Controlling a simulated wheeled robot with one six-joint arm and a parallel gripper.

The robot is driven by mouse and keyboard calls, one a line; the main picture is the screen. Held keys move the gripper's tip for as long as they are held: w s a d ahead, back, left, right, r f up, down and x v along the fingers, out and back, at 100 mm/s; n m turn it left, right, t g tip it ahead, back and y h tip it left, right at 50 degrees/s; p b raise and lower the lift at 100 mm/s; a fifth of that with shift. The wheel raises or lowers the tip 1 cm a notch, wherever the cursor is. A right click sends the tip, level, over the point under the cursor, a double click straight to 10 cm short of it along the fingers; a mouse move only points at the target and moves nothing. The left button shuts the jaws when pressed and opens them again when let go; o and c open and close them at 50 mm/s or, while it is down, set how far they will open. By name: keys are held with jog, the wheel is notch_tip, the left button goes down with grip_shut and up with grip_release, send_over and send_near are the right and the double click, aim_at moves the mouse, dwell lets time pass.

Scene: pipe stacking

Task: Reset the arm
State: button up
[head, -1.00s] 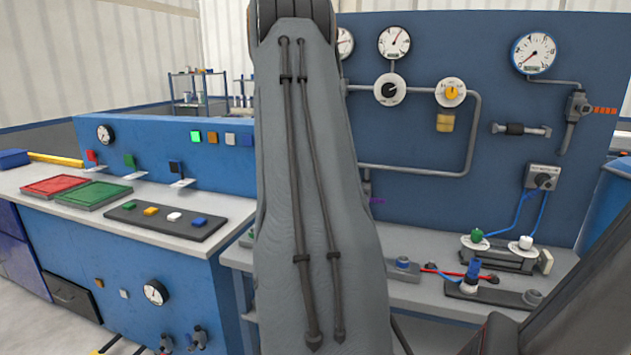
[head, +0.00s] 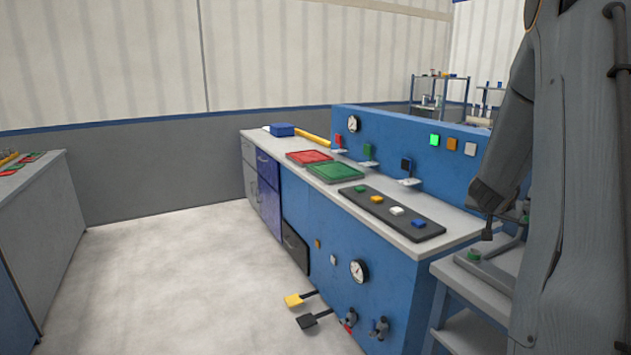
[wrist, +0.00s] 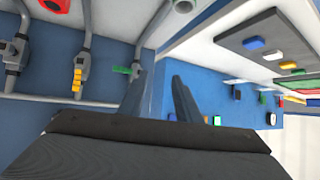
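My arm (head: 575,180) fills the right side of the head view, folded close to my body. In the wrist view my gripper (wrist: 160,82) shows two dark fingers standing apart, with a gap between them and nothing held. Blue panel and workbench surfaces lie beyond the fingers, tilted in the picture.
A blue workbench (head: 455,232) carries a red tray (head: 308,157), a green tray (head: 335,171) and a dark strip with coloured buttons. Pedals (head: 300,299) stick out low at its front. Open floor (head: 190,270) lies left, up to a grey counter (head: 40,220).

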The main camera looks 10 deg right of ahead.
jog(key=s+a+f+n+y, duration=0.1)
jog(key=a+f+n+y, duration=0.2)
jog(key=a, duration=1.2)
jog(key=a+f+n+y, duration=0.1)
jog(key=a+n+y, duration=0.25)
jog(key=a, duration=1.05)
jog(key=s+a+f+n+g+y, duration=0.2)
jog(key=s+a+g, duration=0.4)
jog(key=s+a, duration=1.2)
jog(key=s+f+n, duration=0.1)
jog(key=s+n, duration=0.1)
jog(key=s, duration=0.2)
jog(key=shift+s+a, duration=0.15)
jog(key=shift+a, duration=0.2)
jog(key=shift+f+n+y, duration=0.1)
jog(key=shift+n+y, duration=0.15)
